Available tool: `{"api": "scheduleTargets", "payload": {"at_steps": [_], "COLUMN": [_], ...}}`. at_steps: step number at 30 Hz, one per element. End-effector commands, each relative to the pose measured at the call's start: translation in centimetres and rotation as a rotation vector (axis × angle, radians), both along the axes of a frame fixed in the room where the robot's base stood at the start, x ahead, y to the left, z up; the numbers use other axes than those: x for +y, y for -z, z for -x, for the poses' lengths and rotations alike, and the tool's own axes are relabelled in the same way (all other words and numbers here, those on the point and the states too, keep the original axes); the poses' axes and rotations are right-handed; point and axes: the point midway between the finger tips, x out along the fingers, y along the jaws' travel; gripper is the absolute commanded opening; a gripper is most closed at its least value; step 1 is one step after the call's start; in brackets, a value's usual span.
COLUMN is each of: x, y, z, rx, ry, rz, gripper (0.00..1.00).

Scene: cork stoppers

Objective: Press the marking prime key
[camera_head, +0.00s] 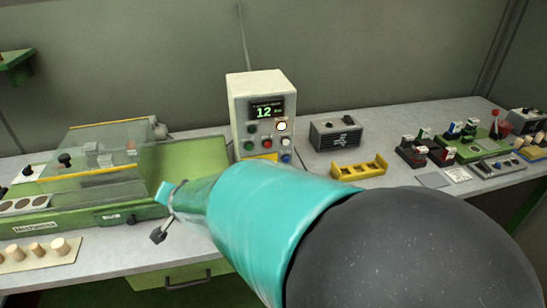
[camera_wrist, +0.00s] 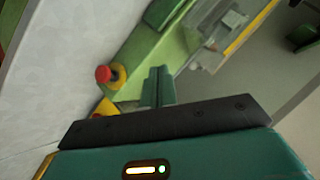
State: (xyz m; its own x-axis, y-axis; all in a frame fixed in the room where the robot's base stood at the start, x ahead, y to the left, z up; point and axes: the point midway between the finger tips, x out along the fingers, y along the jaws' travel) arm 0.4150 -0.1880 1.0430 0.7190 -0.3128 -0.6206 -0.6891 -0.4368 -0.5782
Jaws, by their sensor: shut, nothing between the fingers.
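A cream control box (camera_head: 258,100) stands upright at the back of the bench in the head view. A white key (camera_head: 282,126) is the brightest; key labels are too small to read, so I cannot tell which is the marking prime key. My gripper (camera_wrist: 158,75) is shut and empty in the wrist view, its fingers together. It points towards a green machine, with a red mushroom button (camera_wrist: 104,74) on a yellow base to the left. My teal arm hides the bench below the box.
A green machine (camera_head: 120,219) with a clear cover stands at the left. A dark box (camera_head: 335,134) and a yellow holder (camera_head: 358,170) stand right of the control box. Bare bench lies between them.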

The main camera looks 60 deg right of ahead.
Motion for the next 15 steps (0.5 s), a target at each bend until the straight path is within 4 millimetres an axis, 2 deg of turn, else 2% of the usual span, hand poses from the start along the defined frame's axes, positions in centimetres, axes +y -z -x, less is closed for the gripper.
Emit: {"api": "scheduleTargets", "payload": {"at_steps": [1,5,9,12,15], "x": [-3.1,-10.6,-17.6,-21.3,-23.7], "y": [1.4,3.6,5.7,6.7,7.1], "z": [0.4,2.9,8.0,12.3,16.1], "rx": [-0.029,-0.138,-0.241,-0.305,-0.354], "ry": [0.125,0.443,0.758,0.949,1.089], "rz": [-0.016,-0.014,0.047,0.122,0.2], "gripper": [0.0,0.0,0.0,0.0,0.0]}}
